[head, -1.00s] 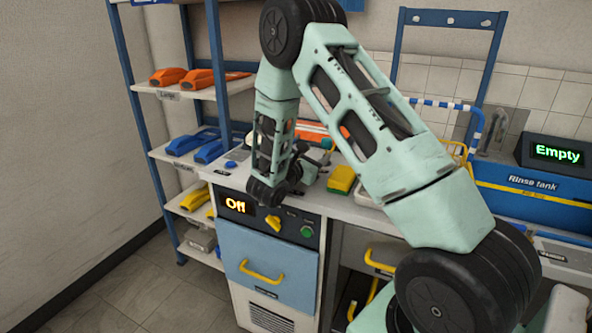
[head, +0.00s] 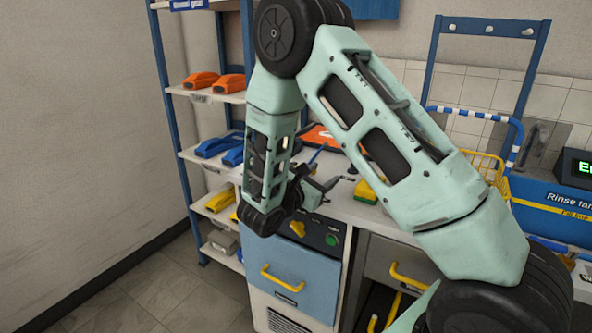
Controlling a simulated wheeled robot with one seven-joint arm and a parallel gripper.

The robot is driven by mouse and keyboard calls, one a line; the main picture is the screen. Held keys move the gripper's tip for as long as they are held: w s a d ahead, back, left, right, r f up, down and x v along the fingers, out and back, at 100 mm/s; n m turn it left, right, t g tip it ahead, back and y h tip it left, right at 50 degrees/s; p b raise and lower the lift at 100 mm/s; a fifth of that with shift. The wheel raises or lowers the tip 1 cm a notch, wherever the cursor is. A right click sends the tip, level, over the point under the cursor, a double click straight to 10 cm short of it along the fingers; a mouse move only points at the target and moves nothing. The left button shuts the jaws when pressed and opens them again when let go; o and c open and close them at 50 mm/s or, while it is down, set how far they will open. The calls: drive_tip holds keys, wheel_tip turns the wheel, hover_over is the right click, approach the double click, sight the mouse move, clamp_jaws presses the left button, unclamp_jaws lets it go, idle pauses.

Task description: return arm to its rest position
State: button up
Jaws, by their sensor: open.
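My arm reaches up from the lower right and bends down at the elbow in the middle of the head view. My gripper (head: 332,188) is past the dark wrist joint, above the counter's front part. It is small and partly hidden by the wrist, and its jaws are open. I see nothing between them. It is apart from the yellow block (head: 366,191) on the counter to its right.
Below is a testbench with a blue drawer (head: 300,275) and a yellow knob (head: 297,229). A shelf rack (head: 215,160) with orange and blue items stands left. A blue rinse tank (head: 560,205) and a yellow basket (head: 484,172) are right. Floor at lower left is clear.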

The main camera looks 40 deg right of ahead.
drive_tip(key=s+a+r+m+g+y+p, duration=0.1)
drive_tip(key=s+a+r+m+y+p, duration=0.1)
drive_tip(key=s+a+y, duration=0.4)
drive_tip(key=s+a+r+m+g+y+p, duration=0.1)
drive_tip(key=s+a+r+m+y+p, duration=0.2)
drive_tip(key=s+a, duration=0.8)
drive_tip(key=s+a+r+m+g+y+p, duration=0.2)
drive_tip(key=s+a+r+m+y, duration=0.3)
drive_tip(key=s+a+y, duration=0.4)
drive_tip(key=a, duration=0.5)
drive_tip(key=shift+s+a+m, duration=0.15)
drive_tip(key=shift+s+m, duration=0.1)
drive_tip(key=shift+m, duration=0.05)
